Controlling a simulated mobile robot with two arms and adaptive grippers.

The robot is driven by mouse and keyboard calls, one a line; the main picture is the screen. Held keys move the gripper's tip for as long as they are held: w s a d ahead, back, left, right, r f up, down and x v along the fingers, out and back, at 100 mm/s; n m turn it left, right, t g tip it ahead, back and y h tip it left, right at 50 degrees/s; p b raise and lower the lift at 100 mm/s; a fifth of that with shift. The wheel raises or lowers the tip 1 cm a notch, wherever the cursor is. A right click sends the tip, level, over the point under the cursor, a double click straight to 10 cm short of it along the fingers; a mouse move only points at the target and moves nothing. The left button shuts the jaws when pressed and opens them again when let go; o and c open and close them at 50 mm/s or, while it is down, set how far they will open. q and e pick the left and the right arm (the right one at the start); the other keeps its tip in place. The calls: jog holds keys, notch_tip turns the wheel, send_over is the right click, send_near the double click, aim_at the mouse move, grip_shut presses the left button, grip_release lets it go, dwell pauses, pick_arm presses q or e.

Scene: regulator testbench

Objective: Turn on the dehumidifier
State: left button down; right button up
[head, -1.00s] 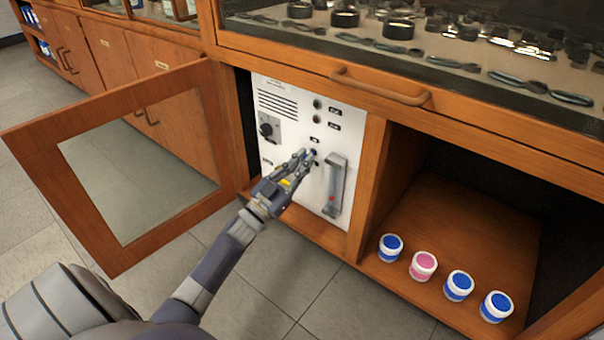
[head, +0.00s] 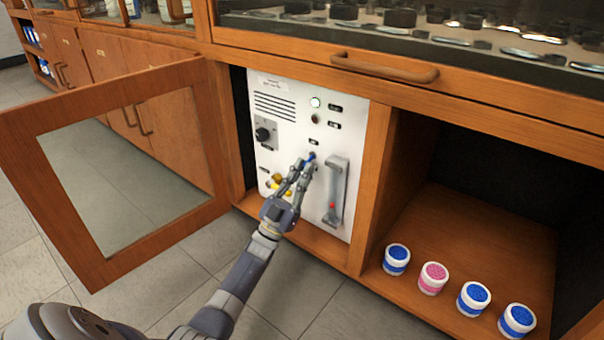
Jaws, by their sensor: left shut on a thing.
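The dehumidifier (head: 281,135) is a white panel unit inside the open cabinet, with a vent grille, a black knob (head: 263,134) at its left and a grey handle (head: 337,190) at its right. The fingers hide part of the switch. My right gripper is not in view.
The cabinet door (head: 108,273) with a glass pane stands open at the left. In the open compartment at right are three blue-lidded jars and one pink jar (head: 433,278). A wooden bar handle (head: 385,68) juts out above. The tiled floor in front is clear.

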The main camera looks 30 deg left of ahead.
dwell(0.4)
pick_arm(q)
jog(key=c, duration=1.7)
grip_release()
jog(key=shift+o, duration=0.2)
jog(key=v, duration=1.2)
jog(key=shift+f, duration=0.2)
jog(key=shift+w, duration=0.1)
